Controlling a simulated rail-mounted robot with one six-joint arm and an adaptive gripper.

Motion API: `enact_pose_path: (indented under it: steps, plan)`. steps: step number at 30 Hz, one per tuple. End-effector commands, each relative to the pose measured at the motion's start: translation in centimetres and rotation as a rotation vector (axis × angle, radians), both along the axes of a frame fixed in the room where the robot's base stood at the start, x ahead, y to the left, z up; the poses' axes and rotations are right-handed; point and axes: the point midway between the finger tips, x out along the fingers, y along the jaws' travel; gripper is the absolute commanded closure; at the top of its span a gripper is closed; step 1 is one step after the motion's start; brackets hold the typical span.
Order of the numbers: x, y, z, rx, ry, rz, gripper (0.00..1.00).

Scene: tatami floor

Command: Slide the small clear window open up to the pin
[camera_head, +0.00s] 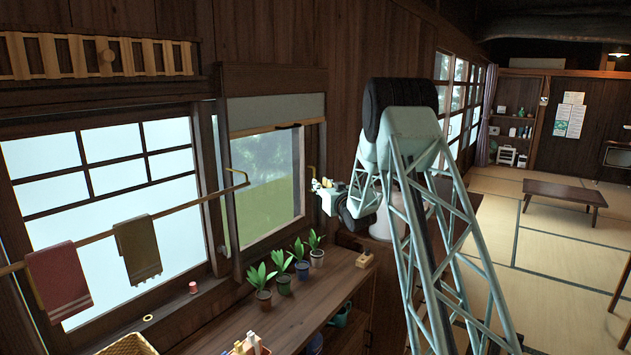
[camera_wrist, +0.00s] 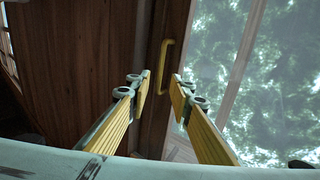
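The small clear window (camera_head: 266,180) has a wooden frame and sits in the wall left of my arm, with greenery behind its glass. Its glass also fills the right side of the wrist view (camera_wrist: 262,80). A yellow handle (camera_wrist: 165,68) stands upright on the brown wooden frame strip (camera_wrist: 176,30) beside the glass. My gripper (camera_wrist: 161,83) is open and empty. Its two yellow-padded fingers point toward the handle, which shows between and beyond the fingertips, with no visible contact. In the head view my gripper (camera_head: 323,187) is at the window's right edge. I cannot make out the pin.
Several potted plants (camera_head: 284,284) stand on the wooden counter (camera_head: 300,318) below the window. A towel rail (camera_head: 190,205) with two towels juts out at the left. A low table (camera_head: 563,192) stands on the tatami at the right, with open floor around it.

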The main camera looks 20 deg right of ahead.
Motion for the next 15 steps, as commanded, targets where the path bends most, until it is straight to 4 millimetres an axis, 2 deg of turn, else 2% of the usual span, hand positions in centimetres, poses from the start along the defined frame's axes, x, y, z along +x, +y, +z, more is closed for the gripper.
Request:
enact_pose_path:
  steps: [9,15]
  plan:
    - [3.7,-0.3,0.0,-0.001,-0.001,0.000,0.80]
    - [5.5,-0.4,0.0,0.000,-0.001,0.000,0.80]
